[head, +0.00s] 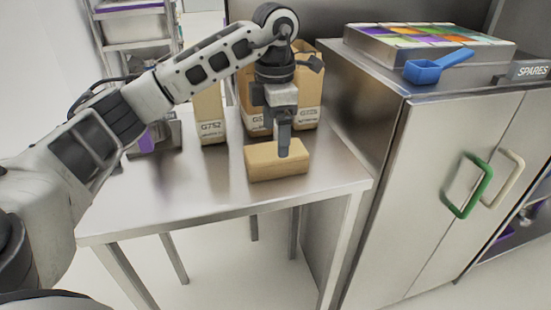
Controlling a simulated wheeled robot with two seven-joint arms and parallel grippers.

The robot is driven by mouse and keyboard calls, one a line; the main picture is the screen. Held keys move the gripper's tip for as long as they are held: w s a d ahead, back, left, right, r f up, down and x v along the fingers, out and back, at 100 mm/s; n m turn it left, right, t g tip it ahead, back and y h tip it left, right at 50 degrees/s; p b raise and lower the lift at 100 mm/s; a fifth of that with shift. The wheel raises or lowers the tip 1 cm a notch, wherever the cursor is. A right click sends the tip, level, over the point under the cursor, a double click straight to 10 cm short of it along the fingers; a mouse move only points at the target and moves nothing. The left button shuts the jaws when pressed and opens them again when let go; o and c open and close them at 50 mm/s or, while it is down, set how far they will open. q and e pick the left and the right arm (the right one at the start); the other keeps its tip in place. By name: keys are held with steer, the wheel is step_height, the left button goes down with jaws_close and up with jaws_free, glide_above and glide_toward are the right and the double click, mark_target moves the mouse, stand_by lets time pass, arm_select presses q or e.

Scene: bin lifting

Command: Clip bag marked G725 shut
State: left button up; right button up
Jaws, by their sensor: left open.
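Several tan paper bags stand upright at the back of the steel table. The left bag (211,118) reads G752. A middle bag (255,122) and a right bag (309,112) are partly behind my left arm, and their labels are too small and covered to read surely. I cannot tell which one is G725. My left gripper (284,145) points down in front of these bags, its fingers over a tan block (277,168) lying on the table. The gripper is open; I cannot tell whether it touches the block. No clip can be made out.
A steel cabinet (385,150) with green and cream handles stands close on the right. A blue scoop (436,66) and a tray of coloured compartments (428,40) lie on top. A shelf rack (138,45) stands behind left.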

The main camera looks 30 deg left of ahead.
mark_target(275, 149)
arm_select(q)
steer(key=shift+f, duration=0.1)
step_height(275, 149, down, 5)
steer(key=shift+f, duration=0.1)
stand_by(0.4)
steer(key=c, duration=1.1)
